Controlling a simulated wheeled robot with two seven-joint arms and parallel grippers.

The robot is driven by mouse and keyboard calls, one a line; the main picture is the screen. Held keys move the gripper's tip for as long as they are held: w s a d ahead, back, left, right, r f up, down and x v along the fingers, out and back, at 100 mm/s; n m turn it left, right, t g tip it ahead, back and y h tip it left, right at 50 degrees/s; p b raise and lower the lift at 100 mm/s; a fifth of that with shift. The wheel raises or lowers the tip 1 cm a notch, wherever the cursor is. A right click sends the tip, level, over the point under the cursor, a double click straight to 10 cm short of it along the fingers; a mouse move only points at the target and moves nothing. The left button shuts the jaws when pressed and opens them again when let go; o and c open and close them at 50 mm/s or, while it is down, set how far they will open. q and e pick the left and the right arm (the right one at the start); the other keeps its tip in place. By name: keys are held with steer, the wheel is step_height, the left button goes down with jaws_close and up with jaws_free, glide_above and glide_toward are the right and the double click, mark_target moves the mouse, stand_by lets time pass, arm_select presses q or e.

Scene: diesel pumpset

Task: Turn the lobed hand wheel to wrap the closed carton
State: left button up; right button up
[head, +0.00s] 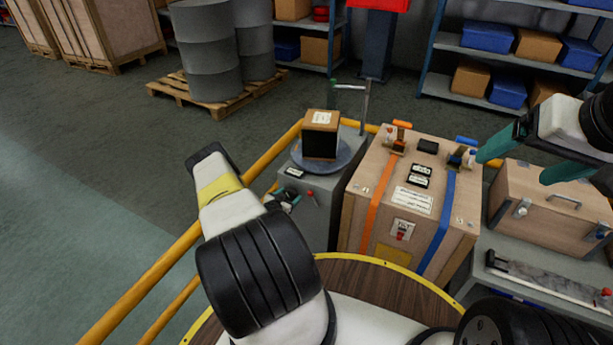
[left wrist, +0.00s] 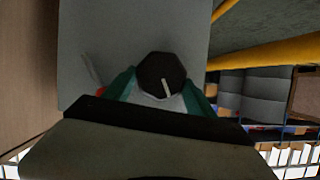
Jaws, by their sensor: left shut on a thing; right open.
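The closed carton (head: 320,118), brown with dark sides and a white label, stands on a round grey turntable (head: 348,168) on the wrapping machine's grey cabinet (head: 318,215). The lobed hand wheel (left wrist: 160,72) is dark with a pale pointer line and sits on the cabinet face in the left wrist view. My left gripper (left wrist: 163,95) has its teal fingers closed on either side of it; in the head view this gripper (head: 284,198) is small and partly hidden by my arm. My right gripper (head: 512,158) is open and empty above the right-hand cases.
A large wooden crate (head: 366,195) with orange and blue straps stands right of the cabinet. A wooden case (head: 545,205) lies further right. A yellow rail (head: 160,270) runs along the left. A thin post (head: 366,105) rises behind the turntable.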

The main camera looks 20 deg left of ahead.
arm_select(q)
steer(key=m+y, duration=0.1)
steer(key=m, duration=0.1)
steer(key=d+m+y, duration=0.1)
steer(key=m, duration=0.1)
steer(key=shift+f+t+y, duration=0.2)
steer(key=shift+t+y, duration=0.1)
steer(key=shift+y, duration=0.1)
steer(key=m+y, duration=0.1)
steer(key=m, duration=0.1)
steer(key=m+t, duration=0.1)
steer(key=m, duration=0.1)
steer(key=shift+s+f+y, duration=0.1)
steer(key=shift+f+y, duration=0.1)
steer(key=shift+y, duration=0.2)
steer(key=o, duration=1.4)
steer(key=shift+s, duration=0.1)
steer(key=v, duration=0.7)
steer(key=shift+s+d, duration=0.15)
steer(key=shift+s, duration=0.15)
